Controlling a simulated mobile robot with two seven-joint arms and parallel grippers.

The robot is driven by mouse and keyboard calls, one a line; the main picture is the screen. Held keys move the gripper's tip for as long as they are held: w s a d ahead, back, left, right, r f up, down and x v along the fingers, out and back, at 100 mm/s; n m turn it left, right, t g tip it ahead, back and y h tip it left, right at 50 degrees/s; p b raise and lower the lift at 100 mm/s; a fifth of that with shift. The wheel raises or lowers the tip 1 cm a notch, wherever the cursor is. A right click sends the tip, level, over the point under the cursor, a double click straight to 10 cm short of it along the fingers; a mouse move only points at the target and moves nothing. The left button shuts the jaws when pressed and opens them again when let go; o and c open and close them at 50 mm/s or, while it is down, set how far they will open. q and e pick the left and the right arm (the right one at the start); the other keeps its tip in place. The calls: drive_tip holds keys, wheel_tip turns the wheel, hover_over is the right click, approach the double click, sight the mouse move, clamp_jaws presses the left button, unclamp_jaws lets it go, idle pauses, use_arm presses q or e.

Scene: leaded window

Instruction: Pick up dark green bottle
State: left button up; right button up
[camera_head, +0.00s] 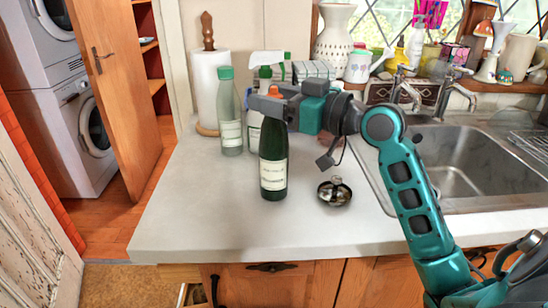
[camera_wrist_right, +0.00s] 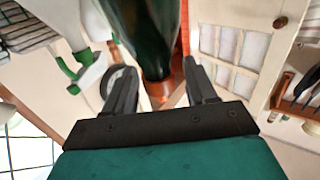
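The dark green bottle (camera_head: 273,172) stands upright on the pale counter with a cream label on its front. My right gripper (camera_head: 268,98) is at the height of its neck, and the gripper hides the bottle's top in the head view. In the right wrist view the bottle (camera_wrist_right: 152,38) shows between the two dark fingers of the gripper (camera_wrist_right: 160,68). The fingers are spread, with a gap visible on each side of the bottle. My left gripper is not in view.
A pale green bottle (camera_head: 230,125) stands close at the left, with a spray bottle (camera_head: 254,125) behind. A paper towel roll (camera_head: 208,85) is farther back. A small metal dish (camera_head: 334,193) lies to the right, before the sink (camera_head: 460,165). The front-left counter (camera_head: 190,215) is clear.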

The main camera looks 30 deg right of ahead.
drive_tip(key=c, duration=0.9)
drive_tip(key=shift+r, duration=0.1)
drive_tip(key=shift+c, duration=0.5)
drive_tip(key=shift+r, duration=0.1)
